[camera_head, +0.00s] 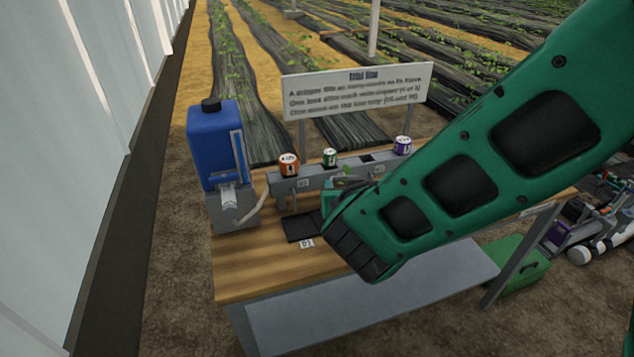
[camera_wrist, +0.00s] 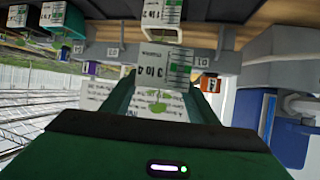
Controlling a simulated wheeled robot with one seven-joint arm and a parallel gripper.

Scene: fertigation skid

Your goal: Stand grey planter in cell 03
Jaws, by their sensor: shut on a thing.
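My gripper (camera_wrist: 163,100) is shut on a boxy, pale grey-white planter (camera_wrist: 160,68). Its face carries green marks and the text "3 to 4". Small green leaves (camera_wrist: 158,106) show between the fingers. The wrist view is upside down, with the table at its top. In the head view my arm hides most of the gripper and planter; a few leaves show (camera_head: 345,182). A dark mat (camera_head: 300,227) lies on the table with a small tag (camera_head: 307,243) that seems to read "01".
A grey rail (camera_head: 320,175) crosses the table, holding orange (camera_head: 288,165), green (camera_head: 330,158) and purple (camera_head: 403,146) labelled cans, with a dark gap between green and purple. A blue tank (camera_head: 210,145) stands left. A sign (camera_head: 357,92) stands behind. The table's front left (camera_head: 250,275) is clear.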

